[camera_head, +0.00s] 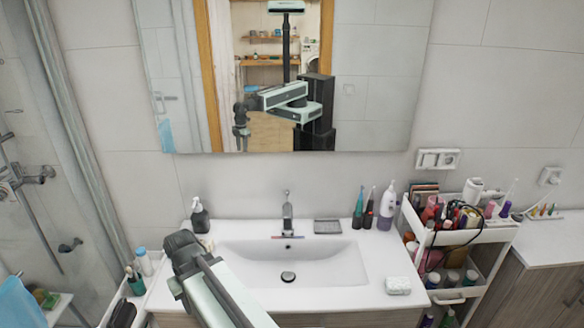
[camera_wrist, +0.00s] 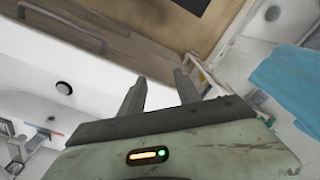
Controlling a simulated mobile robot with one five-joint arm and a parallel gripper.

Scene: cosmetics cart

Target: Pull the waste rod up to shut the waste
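The chrome tap (camera_head: 287,215) stands at the middle of the basin's back rim. I cannot pick out the waste rod apart from the tap. The dark round waste plug (camera_head: 288,276) is in the floor of the white basin (camera_head: 340,266); the plug also shows in the wrist view (camera_wrist: 64,88). Whether it is raised or seated is too small to tell. My gripper (camera_wrist: 160,76) has its two fingers apart with nothing between them. In the head view my arm reaches over the left side of the washstand, left of the tap and apart from it; the fingers are hidden there.
A dark soap bottle (camera_head: 200,217) stands at the left back corner. A grey dish (camera_head: 327,227) is right of the tap, then several bottles (camera_head: 387,200). A white box (camera_head: 398,285) sits front right. A crowded cart (camera_head: 470,240) stands right; the mirror (camera_head: 375,80) hangs behind.

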